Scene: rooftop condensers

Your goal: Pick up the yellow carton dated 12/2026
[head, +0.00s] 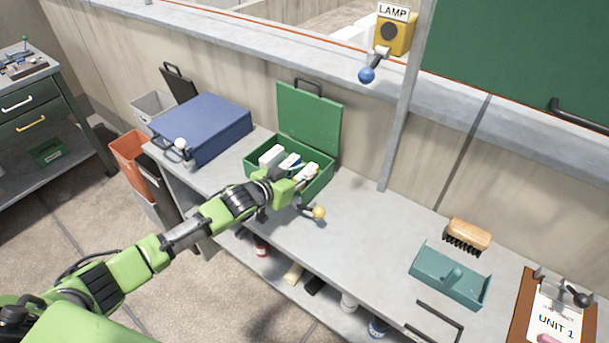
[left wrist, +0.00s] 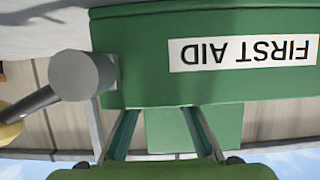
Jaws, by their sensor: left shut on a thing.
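The open green box (head: 318,187) stands on the bench against the wall and holds several small cartons. A yellowish carton (head: 308,173) lies at its right side; its date cannot be read. My left gripper (head: 297,183) reaches over the front wall into the box and is shut on this carton, which it partly hides. In the left wrist view the fingers (left wrist: 160,112) pass behind the box's front wall (left wrist: 140,60), marked FIRST AID upside down, so the held carton is hidden there. White cartons (head: 271,156) sit at the left of the box. My right gripper is not in view.
The raised green lid (head: 309,115) stands behind the box. A blue case (head: 203,128) is to its left. A lever with a yellow knob (head: 319,212) is just in front of the box. A teal tray (head: 447,281) and a brush (head: 468,234) lie right; the bench between is clear.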

